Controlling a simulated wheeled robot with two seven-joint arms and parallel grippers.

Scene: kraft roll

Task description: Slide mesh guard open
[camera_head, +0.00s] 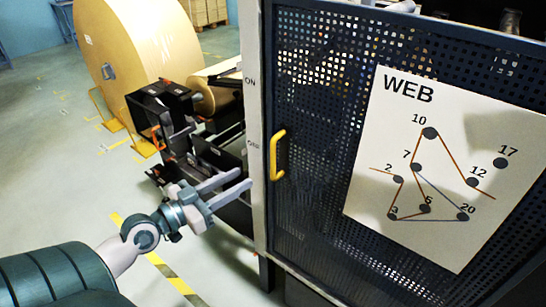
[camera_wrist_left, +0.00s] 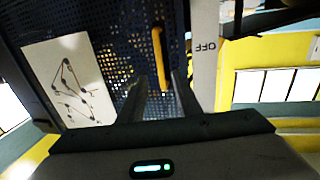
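The dark mesh guard (camera_head: 320,190) fills the right half of the head view, with a yellow handle (camera_head: 277,154) upright near its left edge beside a pale post. My left gripper (camera_head: 237,183) is open and empty, left of the handle and slightly lower, with its fingers pointing toward the post. In the left wrist view the yellow handle (camera_wrist_left: 161,58) stands beyond the fingertips, close to the right finger, and the fingers (camera_wrist_left: 161,82) are apart. I cannot tell the exact gap to the handle. My right gripper is not in view.
A white WEB diagram sheet (camera_head: 448,165) is on the mesh. The pale post (camera_head: 254,130) carries ON and OFF lettering. A large kraft roll (camera_head: 140,45) and dark machine parts (camera_head: 170,120) stand behind my left gripper. Open floor (camera_head: 50,150) lies at the left.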

